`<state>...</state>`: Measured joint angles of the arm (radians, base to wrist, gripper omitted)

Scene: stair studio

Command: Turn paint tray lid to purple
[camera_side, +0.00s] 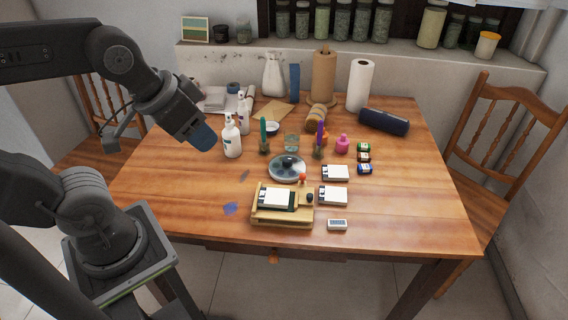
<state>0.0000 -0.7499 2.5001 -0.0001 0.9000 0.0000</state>
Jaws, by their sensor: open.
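The paint tray (272,173) is a round, shallow, light grey piece near the middle of the table. Its lid (287,163) is a dark grey disc with a darker knob at the centre. The colours under or around the lid are too small to tell, and so is which one the lid points to. My gripper (204,140) is open and hangs in the air to the upper left of the tray, clear of it. Its blue-grey end points down and right, and nothing shows between the fingers.
White spray bottles (232,140) stand left of the tray. Behind it are a green upright item (263,132), a glass (291,143) and a purple upright item (320,136). A wooden stand (282,218) is in front. White blocks (335,173) lie right. The left front tabletop is mostly clear.

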